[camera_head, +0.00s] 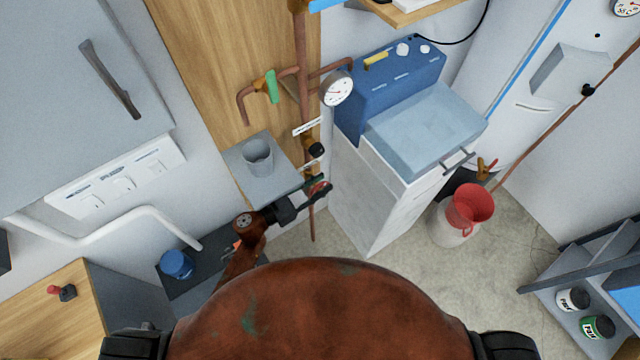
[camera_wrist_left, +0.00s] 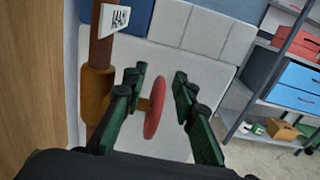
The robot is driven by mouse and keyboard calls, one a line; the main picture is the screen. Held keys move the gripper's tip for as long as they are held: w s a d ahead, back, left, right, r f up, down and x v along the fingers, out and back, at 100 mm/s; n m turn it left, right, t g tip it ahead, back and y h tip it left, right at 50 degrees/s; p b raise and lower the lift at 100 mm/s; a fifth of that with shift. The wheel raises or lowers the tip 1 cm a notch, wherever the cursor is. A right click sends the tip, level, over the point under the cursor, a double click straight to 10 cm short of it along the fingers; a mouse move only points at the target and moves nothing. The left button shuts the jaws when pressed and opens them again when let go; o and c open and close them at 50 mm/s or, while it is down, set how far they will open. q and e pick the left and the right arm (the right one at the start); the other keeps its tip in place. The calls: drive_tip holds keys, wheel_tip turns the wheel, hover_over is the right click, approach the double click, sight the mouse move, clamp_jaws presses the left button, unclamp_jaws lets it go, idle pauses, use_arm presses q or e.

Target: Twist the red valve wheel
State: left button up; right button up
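The red valve wheel (camera_wrist_left: 155,108) shows nearly edge-on in the wrist view, on a brass valve body (camera_wrist_left: 97,95) fixed to a vertical copper pipe (camera_head: 303,80). My left gripper (camera_wrist_left: 160,88) is open, with one green-and-black finger on each side of the wheel. Gaps show between the wheel and both fingers. My right gripper is in neither view.
A grey shelf (camera_head: 285,181) with a grey cup (camera_head: 258,156) is just left of the gripper. A pressure gauge (camera_head: 337,90) and a green-handled valve (camera_head: 272,86) sit higher on the pipes. A white-and-blue cabinet (camera_head: 372,190) stands close on the right.

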use_arm(q)
clamp_jaws()
idle(0.4)
drive_tip(key=b, duration=0.4)
drive_tip(key=t+h+b, duration=0.1)
drive_tip(key=b, duration=0.2)
drive_tip(key=shift+s+a+f+h+b, duration=0.2)
drive_tip(key=shift+f+h+b, duration=0.1)
drive_tip(key=shift+f+b, duration=0.1)
drive_tip(key=shift+t+b, duration=0.3)
drive_tip(key=shift+b, duration=0.9)
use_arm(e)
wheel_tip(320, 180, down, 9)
use_arm(q)
drive_tip(key=shift+a+r+h+b, duration=0.15)
drive_tip(key=shift+h+b, duration=0.45)
drive_tip(key=shift+b, duration=0.5)
drive_tip(key=shift+s+a+r+t+h+b, duration=0.15)
drive_tip(key=shift+t+h+b, duration=0.2)
drive_tip(key=shift+b, duration=0.8)
drive_tip(key=shift+r, duration=0.1)
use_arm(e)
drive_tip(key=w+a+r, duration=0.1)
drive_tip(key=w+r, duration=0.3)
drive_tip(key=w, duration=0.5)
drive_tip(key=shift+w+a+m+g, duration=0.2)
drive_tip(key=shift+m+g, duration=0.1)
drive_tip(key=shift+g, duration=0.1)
